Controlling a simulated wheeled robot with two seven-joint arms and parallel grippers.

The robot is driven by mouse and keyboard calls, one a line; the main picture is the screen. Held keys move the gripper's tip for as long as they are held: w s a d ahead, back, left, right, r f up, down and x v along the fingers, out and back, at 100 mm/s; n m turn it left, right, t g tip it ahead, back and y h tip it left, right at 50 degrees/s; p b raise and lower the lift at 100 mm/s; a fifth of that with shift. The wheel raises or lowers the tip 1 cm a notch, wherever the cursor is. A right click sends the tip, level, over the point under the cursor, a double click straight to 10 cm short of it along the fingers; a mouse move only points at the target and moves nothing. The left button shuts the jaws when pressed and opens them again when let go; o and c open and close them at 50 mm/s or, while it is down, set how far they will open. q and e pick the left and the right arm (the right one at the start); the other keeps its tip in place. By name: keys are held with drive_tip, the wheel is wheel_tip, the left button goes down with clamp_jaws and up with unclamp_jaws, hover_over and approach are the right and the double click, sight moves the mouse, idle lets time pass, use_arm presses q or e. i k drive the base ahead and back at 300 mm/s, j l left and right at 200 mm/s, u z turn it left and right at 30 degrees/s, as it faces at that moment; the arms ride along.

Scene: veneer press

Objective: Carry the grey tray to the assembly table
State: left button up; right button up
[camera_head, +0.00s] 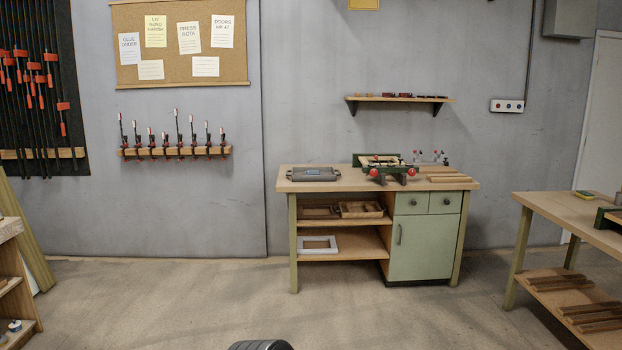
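A grey tray (314,174) with a handle at each end lies on the left part of a wooden-topped workbench (345,185) against the back wall. Something small and blue shows on the tray. A second wooden table (563,212) stands at the right, partly cut off by the picture edge. No label shows which one is the assembly table. Neither of my grippers is in view.
A green press-like tool with red knobs (391,172) stands on the bench right of the tray. Wooden strips (448,179) lie at its right end. Open concrete floor (200,305) lies in front. A shelf unit (14,290) stands at the left edge.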

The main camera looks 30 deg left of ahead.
sight(561, 205)
drive_tip(key=i+j+u, duration=0.3)
drive_tip(key=i, duration=0.25)
drive_tip(key=i+j+u, duration=0.35)
drive_tip(key=i, duration=0.25)
drive_tip(key=i+u, duration=0.3)
drive_tip(key=i, duration=1.35)
drive_tip(key=i+l+u, duration=0.1)
drive_tip(key=i, duration=0.95)
drive_tip(key=i+l, duration=0.1)
drive_tip(key=i, duration=0.9)
